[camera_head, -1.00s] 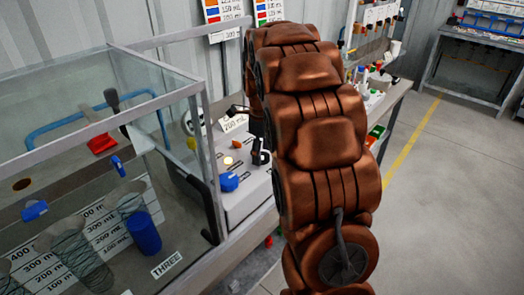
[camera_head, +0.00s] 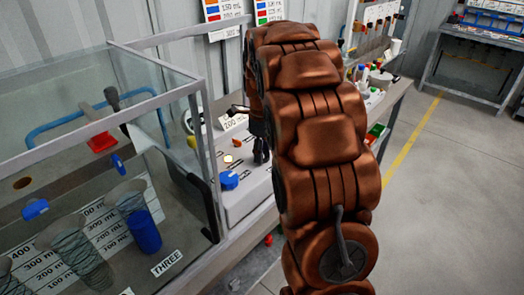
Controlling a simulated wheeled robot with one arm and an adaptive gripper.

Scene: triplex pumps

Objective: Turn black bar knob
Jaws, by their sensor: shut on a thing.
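My gripper (camera_head: 261,150) is small and dark at the end of my copper arm, low over the grey control panel (camera_head: 243,200) right of the glass tank. It is shut at the black bar knob's place on the panel. The knob cannot be made out apart from the dark fingers, and my arm covers part of this area. The knob's angle cannot be told. A blue knob (camera_head: 229,180) and a small lit button (camera_head: 228,159) sit on the panel left of my gripper.
The glass tank (camera_head: 160,100) with a metal frame stands close on the left, holding measuring cones and a blue cylinder (camera_head: 144,231). A 200 mL sign (camera_head: 233,122) stands behind the panel. Open floor (camera_head: 450,200) lies to the right.

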